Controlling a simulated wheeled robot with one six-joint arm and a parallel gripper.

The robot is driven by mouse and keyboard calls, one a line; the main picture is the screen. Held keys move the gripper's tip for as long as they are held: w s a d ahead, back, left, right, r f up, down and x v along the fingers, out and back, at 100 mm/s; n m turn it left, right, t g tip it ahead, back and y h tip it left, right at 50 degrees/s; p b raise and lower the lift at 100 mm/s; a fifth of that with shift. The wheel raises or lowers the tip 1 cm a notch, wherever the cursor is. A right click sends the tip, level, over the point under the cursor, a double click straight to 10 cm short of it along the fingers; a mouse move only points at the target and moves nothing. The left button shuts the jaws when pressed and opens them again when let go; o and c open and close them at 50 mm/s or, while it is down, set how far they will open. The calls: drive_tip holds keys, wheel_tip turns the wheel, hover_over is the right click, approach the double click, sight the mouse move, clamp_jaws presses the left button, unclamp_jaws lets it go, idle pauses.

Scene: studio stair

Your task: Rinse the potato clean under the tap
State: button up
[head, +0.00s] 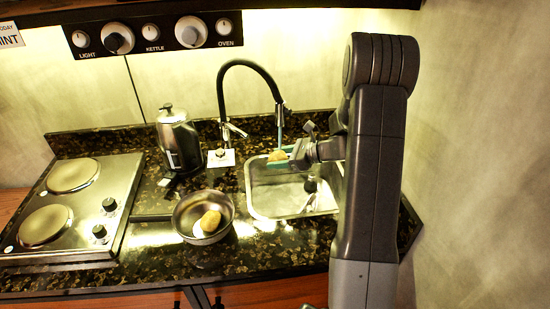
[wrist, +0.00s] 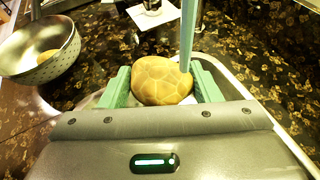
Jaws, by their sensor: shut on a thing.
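My gripper (head: 285,157) is over the sink (head: 252,192), its green fingers closed on a potato (head: 277,155). In the wrist view the potato (wrist: 160,80) sits between the two green fingers (wrist: 163,88); its yellow-brown skin shows a net of darker lines. The black tap (head: 250,66) arches over the sink. A pale blue column that looks like running water (head: 280,127) comes down from its spout to the potato. In the wrist view this column (wrist: 187,35) meets the potato's right side. The potato's underside is hidden.
A metal pan (head: 185,232) with another yellow-brown potato (head: 210,221) stands left of the sink. A kettle (head: 178,140) stands behind it, with a small card (head: 221,158) nearby. A two-plate hob (head: 62,207) is at the left. Dark speckled counter surrounds the sink.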

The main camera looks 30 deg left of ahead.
drive_tip(key=shift+a, duration=0.1)
drive_tip(key=shift+s+a, duration=0.15)
drive_tip(key=shift+a, duration=0.35)
drive_tip(key=shift+d, duration=0.2)
drive_tip(key=shift+d, duration=0.4)
drive_tip(key=s+d+b, duration=0.1)
drive_tip(key=s+d, duration=0.1)
drive_tip(key=s, duration=0.5)
drive_tip(key=shift+s, duration=0.25)
idle(0.5)
idle(0.8)
idle(0.4)
